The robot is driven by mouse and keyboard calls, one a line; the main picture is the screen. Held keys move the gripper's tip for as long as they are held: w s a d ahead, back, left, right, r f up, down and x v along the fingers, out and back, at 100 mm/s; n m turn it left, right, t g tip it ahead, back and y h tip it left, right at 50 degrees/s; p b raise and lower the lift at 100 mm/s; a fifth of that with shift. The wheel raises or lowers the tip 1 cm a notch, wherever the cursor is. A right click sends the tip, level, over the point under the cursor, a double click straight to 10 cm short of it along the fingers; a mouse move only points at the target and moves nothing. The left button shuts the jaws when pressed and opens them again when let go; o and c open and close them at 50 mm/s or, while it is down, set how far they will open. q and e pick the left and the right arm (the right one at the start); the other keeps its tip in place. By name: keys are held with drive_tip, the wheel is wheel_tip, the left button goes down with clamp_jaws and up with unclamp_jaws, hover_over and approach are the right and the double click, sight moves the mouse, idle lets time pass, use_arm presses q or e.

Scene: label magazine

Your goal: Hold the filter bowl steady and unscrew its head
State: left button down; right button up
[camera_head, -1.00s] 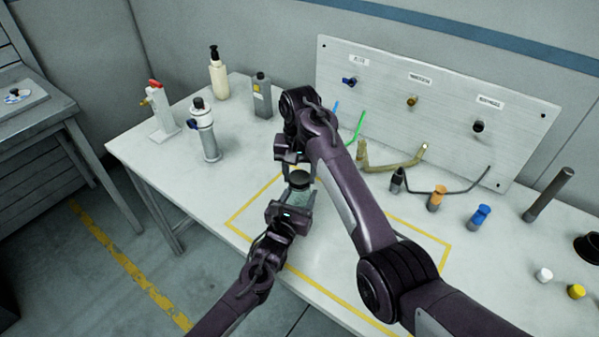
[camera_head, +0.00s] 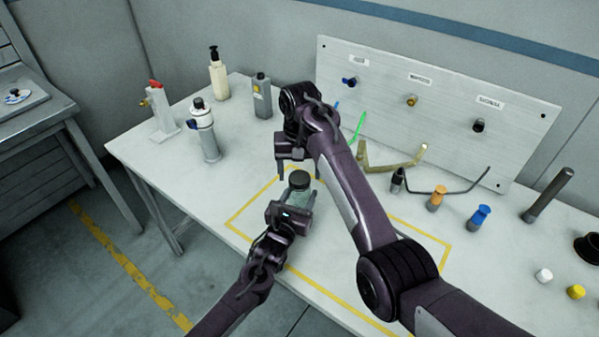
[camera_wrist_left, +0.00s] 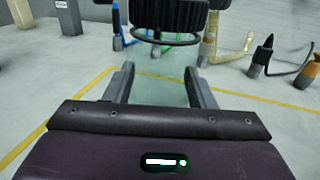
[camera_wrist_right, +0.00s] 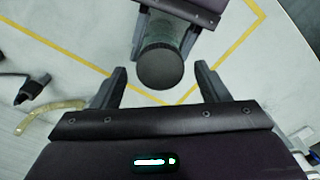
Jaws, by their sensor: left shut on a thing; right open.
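The filter has a clear greenish bowl (camera_head: 298,199) with a black ribbed head (camera_head: 300,180) on top. It stands upright inside the yellow outline on the table. My left gripper (camera_head: 296,207) is shut on the bowl from the near side; its fingers flank the bowl (camera_wrist_left: 160,88) in the left wrist view, with the head (camera_wrist_left: 168,16) above. My right gripper (camera_head: 296,174) is open and above the head, at its far side. In the right wrist view the round top of the head (camera_wrist_right: 160,68) lies just beyond and between the open fingers, with no contact visible.
A grey panel (camera_head: 440,105) with labelled fittings stands along the back. Bottles (camera_head: 218,75) and a grey canister (camera_head: 205,135) stand at the left. Hoses, coloured fittings (camera_head: 480,217) and a dark rod (camera_head: 548,195) lie or stand at the right. The outlined area is otherwise mostly clear.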

wheel_tip(320, 180, up, 3)
drive_tip(key=shift+r, duration=0.2)
drive_tip(key=shift+c, duration=0.2)
wheel_tip(320, 180, up, 3)
drive_tip(key=m, duration=0.3)
drive_tip(key=shift+r, duration=0.2)
drive_tip(key=shift+f, duration=3.95)
drive_tip(key=c, duration=1)
drive_tip(key=o, duration=1.1)
drive_tip(key=shift+c, duration=0.2)
drive_tip(key=shift+r, duration=0.15)
